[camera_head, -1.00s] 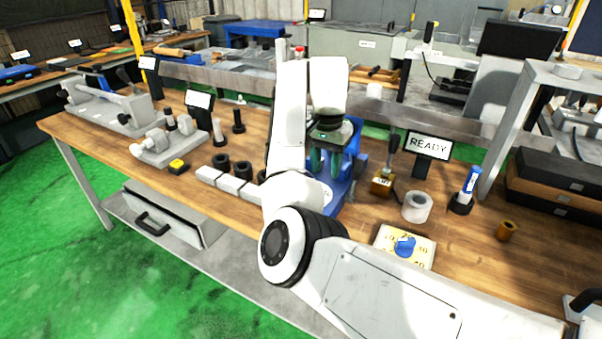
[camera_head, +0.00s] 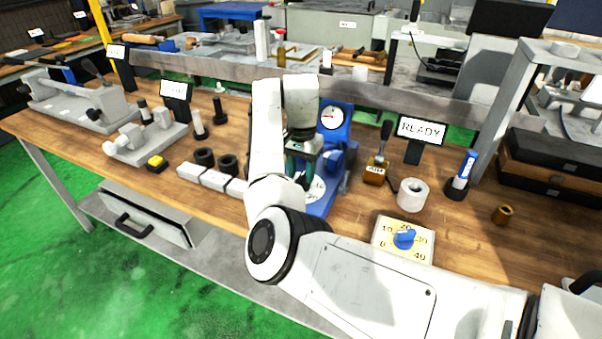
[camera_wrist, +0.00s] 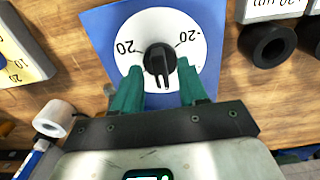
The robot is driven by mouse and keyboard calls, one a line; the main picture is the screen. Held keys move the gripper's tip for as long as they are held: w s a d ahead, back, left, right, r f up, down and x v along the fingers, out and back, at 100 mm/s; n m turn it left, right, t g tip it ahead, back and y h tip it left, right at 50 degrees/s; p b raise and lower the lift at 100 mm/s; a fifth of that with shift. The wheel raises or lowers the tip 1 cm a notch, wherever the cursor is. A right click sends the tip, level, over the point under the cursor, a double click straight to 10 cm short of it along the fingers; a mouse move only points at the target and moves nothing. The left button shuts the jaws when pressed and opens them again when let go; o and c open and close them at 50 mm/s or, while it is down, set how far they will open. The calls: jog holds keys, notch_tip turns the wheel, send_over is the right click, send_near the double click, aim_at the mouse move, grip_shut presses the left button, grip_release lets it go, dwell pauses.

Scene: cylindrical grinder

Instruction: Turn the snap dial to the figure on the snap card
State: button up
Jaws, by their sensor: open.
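A white round dial with a black knob (camera_wrist: 158,58) sits on a blue base; marks reading 20 and -20 flank the knob. In the head view the dial (camera_head: 316,190) shows at the foot of a blue gauge stand (camera_head: 340,145). My gripper (camera_wrist: 160,80) is open, its green fingers on either side of the knob, with gaps showing. It also shows in the head view (camera_head: 302,172), just above the dial. A cream dial plate (camera_head: 386,248) with a blue knob (camera_head: 404,239) and figures from 0 to 40 lies right of the stand. I cannot tell which card is the snap card.
A READY sign (camera_head: 421,129) stands behind a white roll (camera_head: 411,194). A brass block with a lever (camera_head: 376,168) is beside the stand. White blocks (camera_head: 213,179) and black rings (camera_head: 204,157) lie to the left.

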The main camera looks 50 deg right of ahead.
jog(key=shift+f, duration=0.6)
jog(key=shift+c, duration=0.4)
grip_shut()
